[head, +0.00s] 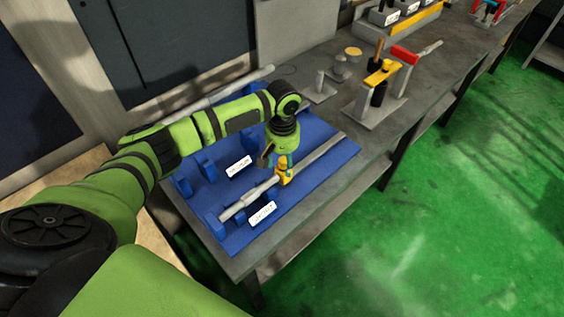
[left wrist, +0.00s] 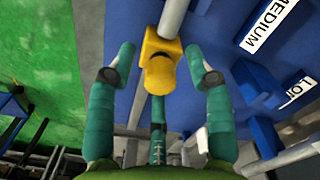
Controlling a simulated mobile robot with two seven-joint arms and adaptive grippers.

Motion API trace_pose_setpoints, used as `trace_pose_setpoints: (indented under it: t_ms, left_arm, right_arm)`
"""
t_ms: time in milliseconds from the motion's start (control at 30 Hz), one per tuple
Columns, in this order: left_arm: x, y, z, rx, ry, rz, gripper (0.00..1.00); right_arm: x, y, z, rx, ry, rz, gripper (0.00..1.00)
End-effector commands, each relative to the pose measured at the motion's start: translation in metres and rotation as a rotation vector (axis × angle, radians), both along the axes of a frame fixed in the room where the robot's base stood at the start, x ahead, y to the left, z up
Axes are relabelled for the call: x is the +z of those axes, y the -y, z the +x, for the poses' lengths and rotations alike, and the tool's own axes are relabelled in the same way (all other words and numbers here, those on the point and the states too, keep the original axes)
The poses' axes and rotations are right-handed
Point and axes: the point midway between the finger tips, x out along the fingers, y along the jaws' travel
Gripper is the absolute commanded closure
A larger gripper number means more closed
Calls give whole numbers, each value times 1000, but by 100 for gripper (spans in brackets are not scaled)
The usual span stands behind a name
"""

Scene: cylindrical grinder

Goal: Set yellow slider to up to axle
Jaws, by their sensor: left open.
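The yellow slider (head: 284,171) sits around a grey axle (head: 318,154) that lies across the blue rack (head: 335,160). In the left wrist view the yellow slider (left wrist: 161,62) is at the centre, and the axle (left wrist: 174,16) runs up from it. My left gripper (head: 281,167) is above the slider. In the left wrist view my left gripper (left wrist: 160,75) is open, with teal fingers on both sides of the slider and gaps between. A third finger lies below it. My right gripper is not in view.
White labels (head: 263,214) stand on the rack; one in the left wrist view reads MEDIUM (left wrist: 268,22). A red and yellow fixture (head: 385,80) stands farther along the grey bench (head: 300,112). Green floor (head: 450,200) lies to the right.

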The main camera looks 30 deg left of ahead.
Motion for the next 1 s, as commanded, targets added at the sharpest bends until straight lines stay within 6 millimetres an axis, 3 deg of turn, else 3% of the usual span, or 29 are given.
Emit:
trace_pose_setpoints:
  t_ms: [300, 500, 700, 1000]
  left_arm:
    - [66, -1, 1, 1, 4, 0, 48]
    - [98, -1, 0, 0, 0, 0, 48]
    - [111, -1, -1, 1, -3, 1, 48]
    - [111, -1, -1, 1, -3, 1, 48]
  right_arm:
    - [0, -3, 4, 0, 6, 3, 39]
    - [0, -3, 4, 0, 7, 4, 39]
    - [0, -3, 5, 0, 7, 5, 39]
    - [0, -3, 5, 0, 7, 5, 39]
